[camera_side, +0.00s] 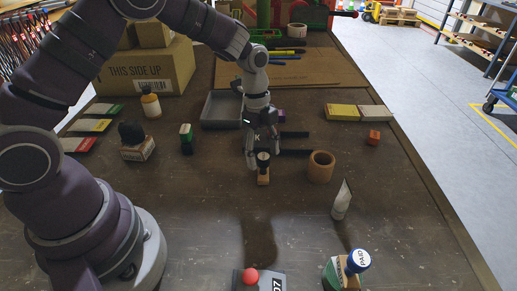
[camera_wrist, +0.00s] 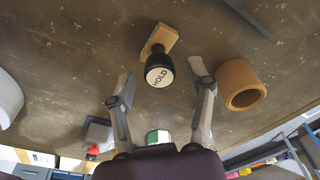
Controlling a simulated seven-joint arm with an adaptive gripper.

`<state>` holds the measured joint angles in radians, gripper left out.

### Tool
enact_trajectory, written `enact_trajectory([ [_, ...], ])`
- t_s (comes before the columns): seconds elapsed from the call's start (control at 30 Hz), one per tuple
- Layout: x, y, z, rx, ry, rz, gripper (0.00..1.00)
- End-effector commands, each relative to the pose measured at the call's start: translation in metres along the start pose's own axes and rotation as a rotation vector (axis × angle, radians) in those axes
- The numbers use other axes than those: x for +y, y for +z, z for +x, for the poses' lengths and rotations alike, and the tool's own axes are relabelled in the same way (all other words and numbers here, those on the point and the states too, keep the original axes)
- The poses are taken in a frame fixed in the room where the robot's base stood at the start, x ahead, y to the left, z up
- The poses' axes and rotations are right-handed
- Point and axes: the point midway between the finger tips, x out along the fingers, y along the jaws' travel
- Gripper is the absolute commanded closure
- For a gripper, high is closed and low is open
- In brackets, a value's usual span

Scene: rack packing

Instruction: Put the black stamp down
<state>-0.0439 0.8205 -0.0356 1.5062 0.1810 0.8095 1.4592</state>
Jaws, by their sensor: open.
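The black stamp (camera_side: 263,168), with a round black handle and a small wooden base, appears to stand upright on the brown table. In the wrist view its black handle (camera_wrist: 158,72) has a white cap marked HOLD, and its wooden base (camera_wrist: 160,40) rests on the tabletop. My gripper (camera_side: 261,155) is low over the stamp. In the wrist view my gripper (camera_wrist: 160,78) is open, with one finger on each side of the handle and visible gaps between fingers and handle.
A wooden ring-shaped cup (camera_side: 320,168) stands close to the right. A grey tray (camera_side: 221,110) is behind on the left. Table just in front is clear.

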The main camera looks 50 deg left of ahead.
Motion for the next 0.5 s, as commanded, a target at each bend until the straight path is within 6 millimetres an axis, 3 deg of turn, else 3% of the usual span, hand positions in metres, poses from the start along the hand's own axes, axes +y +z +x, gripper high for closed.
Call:
enact_trajectory([
  [0.3, -0.001, 0.000, -0.081, -0.001, -0.007, 0.000, 0.46],
  [0.5, 0.001, 0.000, -0.107, -0.001, -0.005, -0.006, 0.46],
])
